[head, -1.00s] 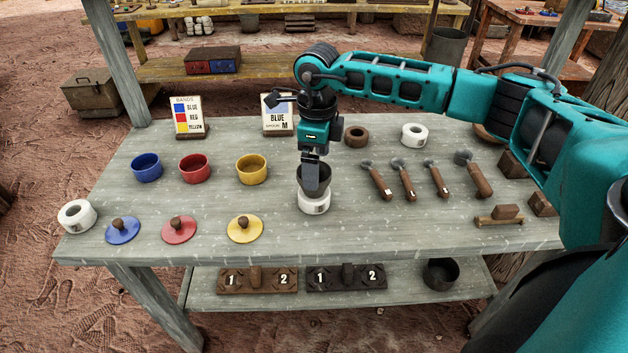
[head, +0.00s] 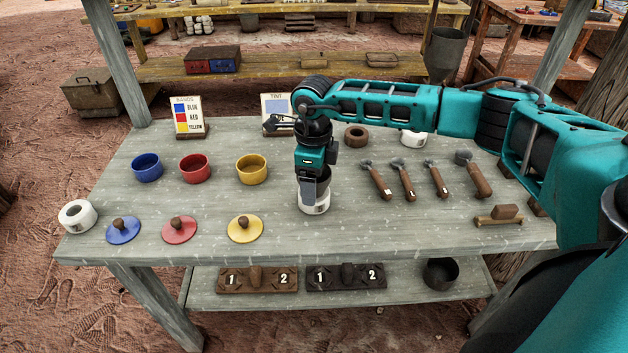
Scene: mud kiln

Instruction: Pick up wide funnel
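The wide funnel, a dark grey cone (head: 325,187), stands in a white ring (head: 314,207) near the middle of the table. My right gripper (head: 309,200) points straight down over it, with its fingers at the funnel's rim. The gripper and wrist hide most of the funnel, so I cannot tell whether the fingers are closed on its wall. My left gripper is not in view.
Blue (head: 147,168), red (head: 194,169) and yellow (head: 252,170) pots stand to the left, with matching lids in front. Several wooden-handled tools (head: 403,180) lie to the right. A tint card (head: 277,108) stands behind my wrist. Another white ring (head: 77,216) lies at the left edge.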

